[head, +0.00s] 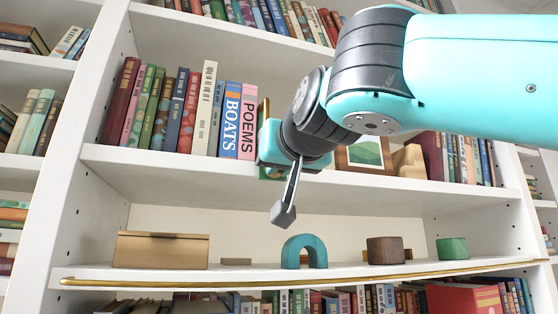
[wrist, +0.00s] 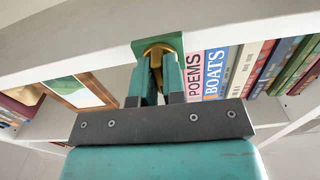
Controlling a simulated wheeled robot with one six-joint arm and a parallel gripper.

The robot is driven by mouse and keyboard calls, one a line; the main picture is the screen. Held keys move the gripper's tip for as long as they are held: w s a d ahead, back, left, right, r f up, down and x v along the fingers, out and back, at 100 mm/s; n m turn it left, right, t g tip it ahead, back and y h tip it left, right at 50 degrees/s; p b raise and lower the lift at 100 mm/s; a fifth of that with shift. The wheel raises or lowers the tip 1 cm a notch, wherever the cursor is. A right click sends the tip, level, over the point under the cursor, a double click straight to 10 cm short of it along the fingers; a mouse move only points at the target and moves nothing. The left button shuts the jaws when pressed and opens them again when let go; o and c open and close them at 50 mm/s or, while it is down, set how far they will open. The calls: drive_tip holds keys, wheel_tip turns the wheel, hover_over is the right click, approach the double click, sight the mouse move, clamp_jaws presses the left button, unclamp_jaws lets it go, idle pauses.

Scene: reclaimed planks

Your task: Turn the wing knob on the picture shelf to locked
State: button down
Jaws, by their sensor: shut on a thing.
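The wing knob is brass (wrist: 154,50) on a green plate (wrist: 175,42), at the top middle of the wrist view. My gripper (wrist: 156,66) has its two fingers closed on the knob from both sides. Most of the wing is hidden between the fingers, so I cannot tell its turn position. In the head view my gripper (head: 270,143) is at the picture shelf (head: 225,172), and it hides the knob. Only a gold and green edge (head: 264,110) shows behind it.
Books, including POEMS (head: 247,120) and BOATS (head: 230,120), stand close to the left of my gripper in the head view. A framed picture (head: 344,160) stands to the right. The shelf below holds a wooden box (head: 160,252), a blue arch (head: 291,251) and small blocks.

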drive_tip(key=shift+n, duration=0.3)
idle(0.4)
drive_tip(key=c, duration=1.2)
unclamp_jaws()
drive_tip(key=shift+s, duration=0.1)
drive_tip(key=b+v, duration=0.4)
drive_tip(key=v, duration=1.3)
drive_tip(key=shift+s+r, duration=0.1)
drive_tip(key=shift+s, duration=0.05)
